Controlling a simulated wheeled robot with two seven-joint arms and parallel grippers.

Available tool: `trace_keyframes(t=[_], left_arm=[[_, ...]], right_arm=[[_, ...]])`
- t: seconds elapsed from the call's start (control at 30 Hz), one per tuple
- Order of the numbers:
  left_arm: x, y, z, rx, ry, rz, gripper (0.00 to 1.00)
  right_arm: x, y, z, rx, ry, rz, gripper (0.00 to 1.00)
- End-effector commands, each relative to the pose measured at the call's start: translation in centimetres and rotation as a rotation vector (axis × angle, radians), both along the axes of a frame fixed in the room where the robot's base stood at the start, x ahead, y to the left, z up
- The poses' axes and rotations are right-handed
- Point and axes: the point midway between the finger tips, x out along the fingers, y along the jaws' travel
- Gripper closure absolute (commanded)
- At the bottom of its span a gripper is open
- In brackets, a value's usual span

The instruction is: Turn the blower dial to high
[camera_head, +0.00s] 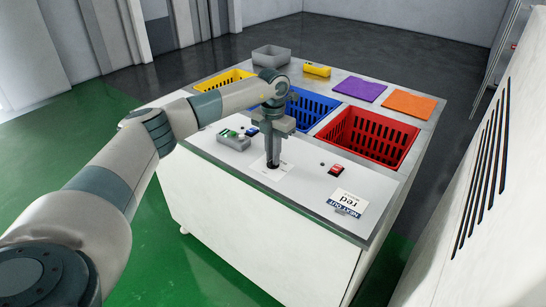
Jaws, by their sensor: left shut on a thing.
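My left gripper (273,161) points straight down over the white worktop in the head view. It is shut on a small dark knob, which I take for the blower dial (273,166), at the middle of a pale label plate (264,174). The fingers hide most of the dial, so I cannot tell which setting it points to. The marks on the plate are too small to read. My right gripper is not in view.
A grey-green control box (233,142) stands left of the dial.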

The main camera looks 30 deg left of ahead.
Motion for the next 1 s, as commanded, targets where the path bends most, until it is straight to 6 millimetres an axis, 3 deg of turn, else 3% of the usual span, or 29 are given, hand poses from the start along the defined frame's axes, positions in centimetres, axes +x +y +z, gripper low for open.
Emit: trace_keyframes(t=[0.47,0.5,0.57,1.0], left_arm=[[0.09,0.05,0.17,0.001,-0.004,-0.020,1.00],[0.09,0.05,0.17,0.001,-0.004,-0.020,0.84],[0.08,0.04,0.16,0.000,-0.003,-0.020,0.70],[0.03,0.02,0.28,0.000,-0.001,-0.019,0.70]], right_arm=[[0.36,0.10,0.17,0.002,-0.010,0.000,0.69],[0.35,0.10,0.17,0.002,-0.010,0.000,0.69],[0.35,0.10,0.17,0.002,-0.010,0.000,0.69],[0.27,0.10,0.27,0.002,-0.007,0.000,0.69]])
